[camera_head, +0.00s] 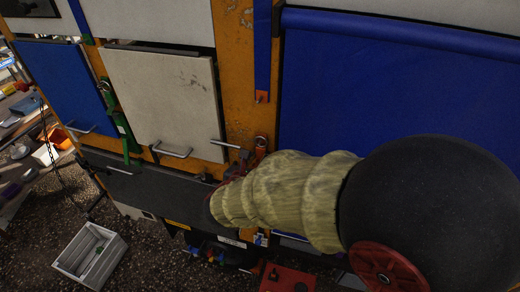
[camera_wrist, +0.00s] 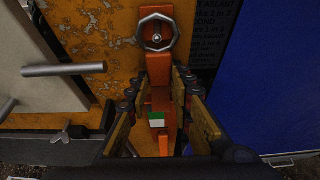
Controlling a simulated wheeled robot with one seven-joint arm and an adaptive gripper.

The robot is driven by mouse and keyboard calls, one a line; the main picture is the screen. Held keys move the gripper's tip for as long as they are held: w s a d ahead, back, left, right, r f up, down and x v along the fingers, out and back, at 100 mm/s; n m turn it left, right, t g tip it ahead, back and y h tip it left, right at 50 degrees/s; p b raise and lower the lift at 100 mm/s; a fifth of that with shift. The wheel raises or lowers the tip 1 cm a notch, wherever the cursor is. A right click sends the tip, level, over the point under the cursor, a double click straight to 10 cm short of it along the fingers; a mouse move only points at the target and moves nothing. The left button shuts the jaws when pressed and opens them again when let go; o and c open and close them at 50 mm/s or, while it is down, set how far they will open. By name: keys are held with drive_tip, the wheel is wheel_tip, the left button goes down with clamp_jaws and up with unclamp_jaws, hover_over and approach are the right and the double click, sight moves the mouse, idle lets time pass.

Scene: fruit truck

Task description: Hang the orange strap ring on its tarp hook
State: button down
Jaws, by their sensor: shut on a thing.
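In the wrist view my gripper (camera_wrist: 165,85) is shut on an orange strap piece (camera_wrist: 159,68), which stands upright between the two fingers. A grey angular metal ring (camera_wrist: 142,20) is at its top. A small bright round end, perhaps the hook tip (camera_wrist: 155,37), shows inside the ring's opening. I cannot tell whether the ring rests on it or only lies in front of it. A white and green label (camera_wrist: 157,121) shows lower down, between the fingers. In the head view the orange piece (camera_head: 260,143) shows just above my arm, which hides most of my gripper.
A blue strap (camera_head: 262,50) with an orange end hangs on the orange truck post (camera_head: 236,75) above. A blue tarp (camera_head: 390,95) is to the right. A white panel (camera_head: 165,95) with protruding handles is to the left. A grey crate (camera_head: 112,262) stands on the ground.

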drive_tip(key=shift+r, duration=0.35)
drive_tip(key=shift+s+a, duration=0.1)
drive_tip(key=shift+s, duration=0.05)
drive_tip(key=shift+f+p+v, duration=0.2)
drive_tip(key=shift+p+v, duration=0.1)
drive_tip(key=shift+v, duration=0.7)
drive_tip(key=shift+f+p+v, duration=0.2)
drive_tip(key=shift+p+v, duration=0.1)
drive_tip(key=shift+v, duration=0.75)
drive_tip(key=shift+s, duration=0.1)
wheel_tip(320, 180, up, 15)
drive_tip(key=p, duration=1.1)
drive_tip(key=shift+f, duration=0.2)
drive_tip(key=shift+w+f+b, duration=0.15)
drive_tip(key=shift+w+b, duration=0.2)
drive_tip(key=shift+w, duration=0.05)
idle(0.7)
drive_tip(key=shift+w+d, duration=0.3)
drive_tip(key=shift+w+d+f+b, duration=0.2)
drive_tip(key=shift+w+b, duration=0.25)
drive_tip(key=shift+w, duration=0.25)
drive_tip(key=shift+w+d+f+b, duration=0.2)
drive_tip(key=shift+w+f+b, duration=0.1)
drive_tip(key=shift+w+b, duration=0.2)
idle(0.8)
